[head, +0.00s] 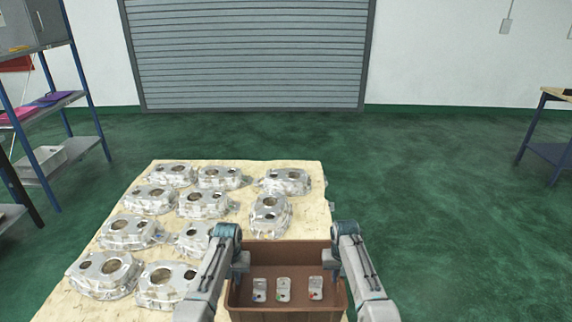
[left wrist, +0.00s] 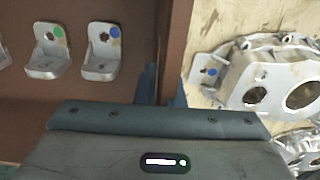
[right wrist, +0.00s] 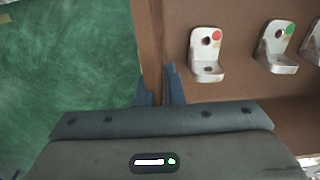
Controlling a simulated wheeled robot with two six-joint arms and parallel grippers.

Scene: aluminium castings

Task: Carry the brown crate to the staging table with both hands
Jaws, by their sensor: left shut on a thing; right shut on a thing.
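The brown crate (head: 290,246) is in the lower middle of the head view, in front of me and partly over the right side of the pallet-like board. It holds three small metal brackets (head: 284,289) with blue, green and red dots. My left gripper (head: 240,264) is shut on the crate's left wall, which also shows in the left wrist view (left wrist: 178,45). My right gripper (head: 335,264) is shut on the crate's right wall, also in the right wrist view (right wrist: 152,40). I cannot tell whether the crate touches the board. A table (head: 556,150) stands at the far right edge; I cannot tell if it is the staging table.
A pale board (head: 240,172) bears several aluminium castings (head: 196,204), left of and beyond the crate. A blue-framed shelf (head: 75,100) stands at the left. A shutter door (head: 250,55) is in the back wall. The green floor (head: 440,200) to the right is clear.

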